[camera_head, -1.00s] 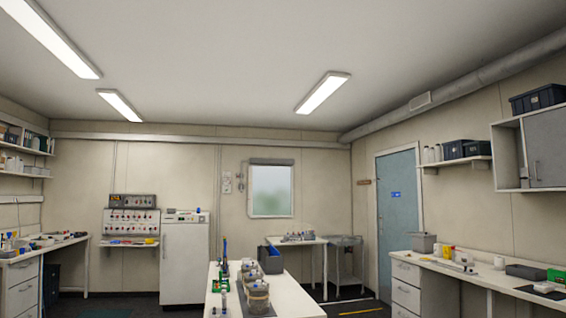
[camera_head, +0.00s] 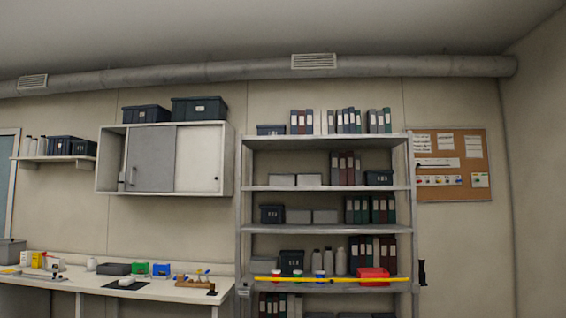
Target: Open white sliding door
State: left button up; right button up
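A wall cabinet (camera_head: 165,158) hangs on the wall left of the middle, above a white counter. Its white sliding door (camera_head: 199,158) covers the right part and has a small dark spot near its lower right edge. A grey sliding door (camera_head: 151,158) with a handle at its left covers the middle part. The left end of the cabinet is uncovered, and a bottle shows inside it. Neither of my grippers is in view.
The white counter (camera_head: 150,291) below the cabinet holds boxes, a rack and small items. A tall grey shelf unit (camera_head: 328,230) with binders and bins stands to the right, with a yellow bar across its lower part. Two dark bins (camera_head: 199,108) sit on the cabinet.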

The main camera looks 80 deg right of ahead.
aim_at(197, 166)
jog(key=z, duration=2.05)
jog(key=u, duration=0.2)
jog(key=i, duration=2)
